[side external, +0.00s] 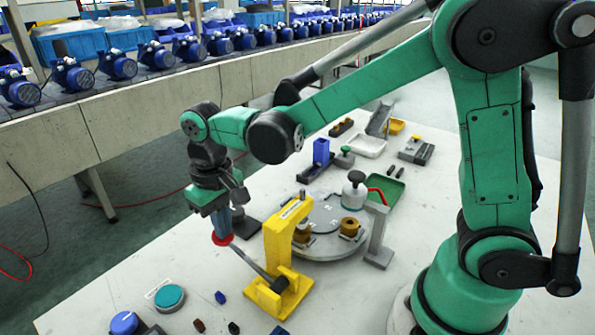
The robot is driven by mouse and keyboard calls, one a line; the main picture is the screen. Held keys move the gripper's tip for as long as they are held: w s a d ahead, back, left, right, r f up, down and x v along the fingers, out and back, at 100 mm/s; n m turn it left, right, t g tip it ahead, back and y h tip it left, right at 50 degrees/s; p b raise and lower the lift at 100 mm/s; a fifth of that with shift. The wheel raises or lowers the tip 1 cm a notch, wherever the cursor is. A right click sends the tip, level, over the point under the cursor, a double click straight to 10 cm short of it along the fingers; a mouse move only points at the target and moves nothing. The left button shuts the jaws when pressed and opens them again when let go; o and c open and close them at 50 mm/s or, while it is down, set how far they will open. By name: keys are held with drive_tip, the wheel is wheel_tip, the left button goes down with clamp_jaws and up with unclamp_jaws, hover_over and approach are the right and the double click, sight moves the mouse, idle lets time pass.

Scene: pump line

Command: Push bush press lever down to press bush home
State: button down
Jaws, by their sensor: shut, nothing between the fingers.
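The yellow bush press (279,243) stands at the front middle of the table, with its head over the edge of a round grey plate (325,212). Its grey lever (252,262) runs from the press base out to the left and ends in a red knob (217,241). My gripper (222,228) is shut and points down at the knob end of the lever. It seems to touch the knob, but I cannot tell for sure. A brass part (303,236) sits on the plate beside the press head, partly hidden by it.
Another brass part (350,227) and a white-grey round vessel (354,190) are on the plate's right. A grey stand with a red arm (379,235) is beside it. A teal button (170,297) and a blue button (124,322) lie front left. A conveyor with blue pumps (118,65) runs behind.

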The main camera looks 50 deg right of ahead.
drive_tip(key=shift+w+f, duration=0.1)
drive_tip(key=shift+f, duration=0.35)
drive_tip(key=shift+w+f, duration=0.25)
drive_tip(key=shift+f, duration=0.2)
idle(0.8)
drive_tip(key=shift+w+r, duration=0.1)
drive_tip(key=shift+r, duration=0.55)
drive_tip(key=shift+s+r, duration=0.15)
drive_tip(key=shift+r, duration=0.5)
drive_tip(key=shift+s+r, duration=0.15)
drive_tip(key=shift+r, duration=2.9)
